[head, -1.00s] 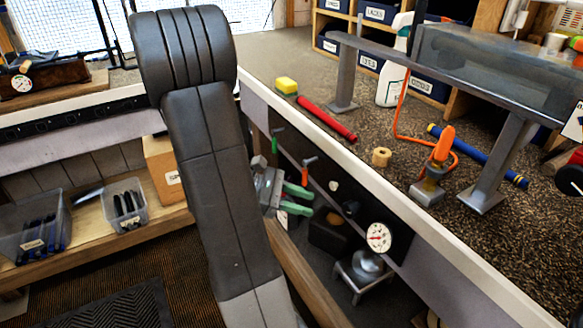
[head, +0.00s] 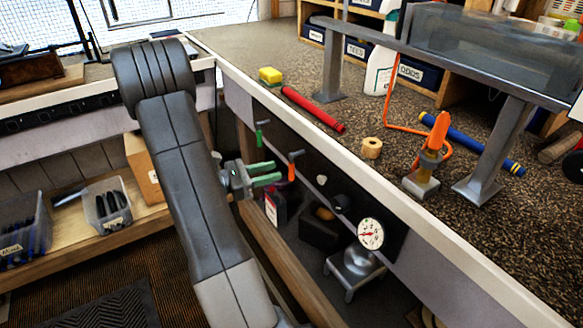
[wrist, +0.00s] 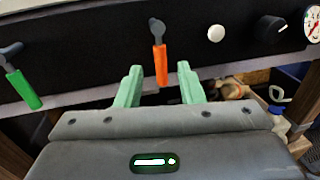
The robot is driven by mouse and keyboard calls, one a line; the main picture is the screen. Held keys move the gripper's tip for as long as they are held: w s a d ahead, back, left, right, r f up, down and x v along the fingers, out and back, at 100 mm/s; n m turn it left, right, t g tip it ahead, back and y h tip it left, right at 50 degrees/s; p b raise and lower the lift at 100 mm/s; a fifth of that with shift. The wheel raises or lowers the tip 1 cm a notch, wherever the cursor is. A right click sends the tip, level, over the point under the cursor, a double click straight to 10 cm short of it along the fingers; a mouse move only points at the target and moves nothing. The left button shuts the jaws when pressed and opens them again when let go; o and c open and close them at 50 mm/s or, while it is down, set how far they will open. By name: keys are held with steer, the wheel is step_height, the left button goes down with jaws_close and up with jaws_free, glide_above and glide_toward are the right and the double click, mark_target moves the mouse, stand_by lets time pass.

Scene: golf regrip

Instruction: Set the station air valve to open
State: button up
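Two valve levers hang from the black panel under the bench's front edge. The green-handled lever (head: 260,141) is at the left, also in the wrist view (wrist: 24,90). The orange-handled lever (head: 291,171) is to its right, also in the wrist view (wrist: 160,66). Both handles point roughly down; I cannot read any label telling which is station air. My gripper (head: 274,173) has pale green fingers, spread apart and empty. In the wrist view my gripper (wrist: 158,82) faces the orange handle, which appears between the fingertips and beyond them. I see no clear contact.
Right of the orange lever the panel carries a white knob (wrist: 216,33), a black dial (wrist: 270,29) and a pressure gauge (head: 370,234). The bench top (head: 250,45) overhangs the levers. A red grip (head: 312,109) and tape roll (head: 371,148) lie on it.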

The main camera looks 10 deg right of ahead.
mark_target(292, 165)
steer(key=d, duration=0.4)
steer(key=w+d, duration=0.1)
steer(key=d, duration=0.1)
steer(key=shift+d, duration=0.35)
jaws_close()
